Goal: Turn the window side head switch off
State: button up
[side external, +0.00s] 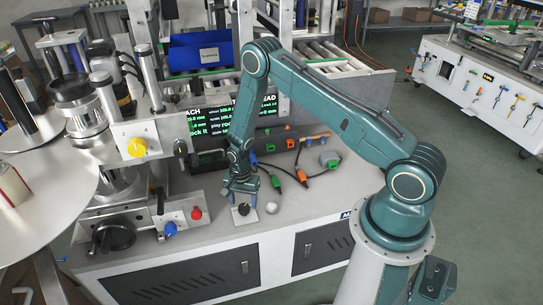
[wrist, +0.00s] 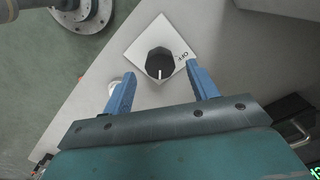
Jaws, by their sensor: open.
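The switch is a black rotary knob (wrist: 160,63) on a white square plate (wrist: 145,38), labelled OFF at one corner. A white mark on the knob points towards my gripper in the wrist view, not at the label. In the side view the knob (side external: 243,209) sits on the grey bench top near its front edge. My gripper (wrist: 161,76) is open, its blue fingers spread to either side of the knob with gaps, and nothing is between them but the view of the knob. In the side view my gripper (side external: 241,190) points down just above the plate. I cannot tell the exact height.
A small white round piece (side external: 272,207) lies right of the plate. Cables with green (side external: 276,182) and orange (side external: 302,177) connectors lie behind. Red (side external: 196,212), blue (side external: 170,229) and yellow (side external: 137,147) knobs are at left. A display (side external: 205,128) stands behind my arm.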

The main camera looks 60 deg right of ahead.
aim_at(244, 209)
jog(key=shift+f, duration=1.2)
jog(key=shift+c, duration=0.5)
jog(key=c, duration=0.9)
